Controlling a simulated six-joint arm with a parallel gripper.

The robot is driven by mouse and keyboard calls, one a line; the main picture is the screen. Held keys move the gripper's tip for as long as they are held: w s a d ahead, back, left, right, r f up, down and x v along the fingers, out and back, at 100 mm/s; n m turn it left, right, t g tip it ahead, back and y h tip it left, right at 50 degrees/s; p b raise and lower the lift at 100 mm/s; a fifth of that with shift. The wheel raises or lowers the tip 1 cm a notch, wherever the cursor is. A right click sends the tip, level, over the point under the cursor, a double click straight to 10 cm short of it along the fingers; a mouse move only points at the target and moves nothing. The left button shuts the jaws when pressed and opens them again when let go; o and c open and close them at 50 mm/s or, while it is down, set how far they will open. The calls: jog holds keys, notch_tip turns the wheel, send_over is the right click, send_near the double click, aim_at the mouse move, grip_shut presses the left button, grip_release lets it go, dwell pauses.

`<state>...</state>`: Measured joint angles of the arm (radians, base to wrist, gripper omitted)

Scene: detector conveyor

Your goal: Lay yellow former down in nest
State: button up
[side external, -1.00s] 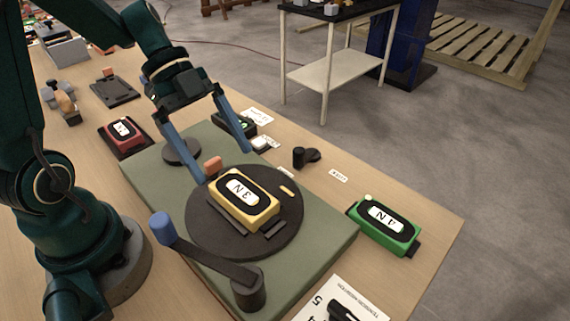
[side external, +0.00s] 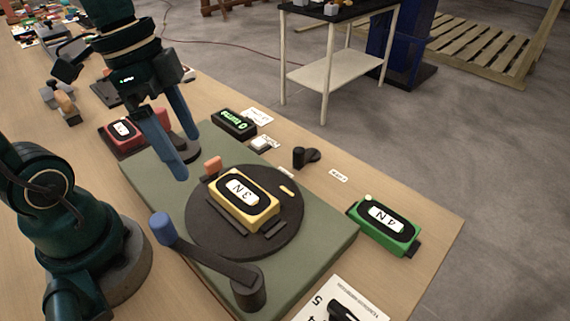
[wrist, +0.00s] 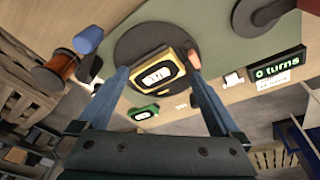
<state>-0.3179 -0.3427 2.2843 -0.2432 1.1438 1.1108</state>
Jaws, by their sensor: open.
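The yellow former (side external: 243,200), labelled "3 N", lies flat on the dark round turntable (side external: 204,232), among low dark blocks at its sides. In the wrist view the yellow former (wrist: 157,74) shows ahead of the fingers. My gripper (side external: 180,158) is open and empty, above the back left of the green base plate and apart from the former. Its blue fingers also show in the wrist view (wrist: 160,90). Whether the former is fully seated between the blocks is hard to tell.
A crank with a blue knob (side external: 162,227) reaches across the front left of the turntable. A green former (side external: 386,225) sits at right, a red one (side external: 124,133) at left. A counter reading "0 turns" (side external: 233,122) stands behind the green plate (side external: 313,243).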

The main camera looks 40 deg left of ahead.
jog(key=shift+s+d+r+n+t+y, duration=0.1)
jog(key=shift+s+r+n+t+y, duration=0.2)
jog(key=shift+n+t, duration=0.75)
jog(key=shift+s+d+f+n+t+y, duration=0.15)
jog(key=shift+n+t+y, duration=0.25)
jog(key=shift+n, duration=1.2)
jog(key=shift+s+d+r+n+t+y, duration=0.1)
jog(key=shift+s+r+n+t+y, duration=0.4)
jog(key=shift+n, duration=0.85)
jog(key=shift+w+f, duration=0.25)
jog(key=shift+w, duration=0.05)
jog(key=shift+c, duration=0.3)
